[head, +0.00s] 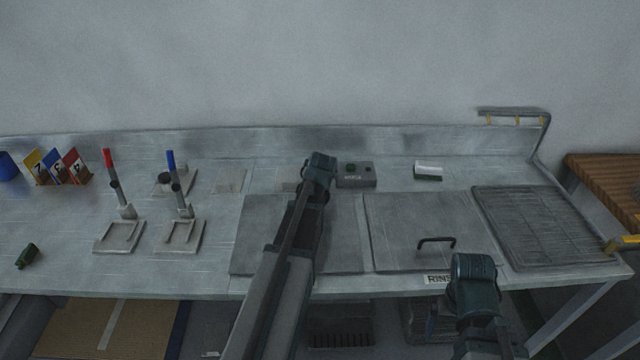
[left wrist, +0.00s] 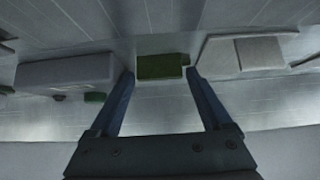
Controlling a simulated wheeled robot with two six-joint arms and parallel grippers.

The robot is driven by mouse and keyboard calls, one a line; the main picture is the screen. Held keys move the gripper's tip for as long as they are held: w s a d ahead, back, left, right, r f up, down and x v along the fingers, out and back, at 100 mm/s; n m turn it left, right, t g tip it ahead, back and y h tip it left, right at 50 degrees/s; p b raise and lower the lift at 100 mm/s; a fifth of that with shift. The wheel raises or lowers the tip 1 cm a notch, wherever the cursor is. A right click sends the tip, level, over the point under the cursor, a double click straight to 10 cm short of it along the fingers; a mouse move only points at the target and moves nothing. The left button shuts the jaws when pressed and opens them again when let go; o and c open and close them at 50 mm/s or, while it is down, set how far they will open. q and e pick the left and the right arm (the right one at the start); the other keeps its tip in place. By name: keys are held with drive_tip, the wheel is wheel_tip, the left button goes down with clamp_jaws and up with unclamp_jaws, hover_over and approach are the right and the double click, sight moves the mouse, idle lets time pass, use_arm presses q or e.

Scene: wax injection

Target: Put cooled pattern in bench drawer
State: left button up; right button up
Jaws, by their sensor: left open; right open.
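My left gripper (left wrist: 160,74) is open over the bench top. A small green block (left wrist: 162,66) lies between its fingertips in the left wrist view, with a gap on each side; I cannot tell whether it is the pattern. In the head view my left arm's end (head: 319,166) hides that spot. Another dark green piece (head: 27,256) lies at the bench's front left. My right gripper (head: 474,272) is open and empty in front of the bench's front edge. No drawer shows clearly; a brown surface with a pale strip (head: 110,325) shows below the bench's left front.
A grey box with a green button (head: 356,175) stands right of the left gripper. Two clamp fixtures with red (head: 107,158) and blue (head: 171,160) handles stand left. A handled lid (head: 415,225) and a ribbed drain mat (head: 545,225) lie right. Numbered cards (head: 56,168) stand far left.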

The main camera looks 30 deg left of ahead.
use_arm(q)
drive_tip(key=shift+r, duration=0.1)
drive_tip(key=c, duration=1.3)
drive_tip(key=shift+o, duration=0.2)
drive_tip(key=shift+r+p, duration=0.5)
drive_tip(key=shift+p, duration=0.05)
wheel_tip(320, 180, up, 3)
drive_tip(key=p, duration=0.3)
drive_tip(key=s+d, duration=0.3)
drive_tip(key=d, duration=0.1)
drive_tip(key=s+d, duration=0.3)
drive_tip(key=d, duration=0.1)
drive_tip(key=s+d+r+p, duration=0.1)
drive_tip(key=s+d, duration=0.3)
drive_tip(key=shift+d, duration=0.3)
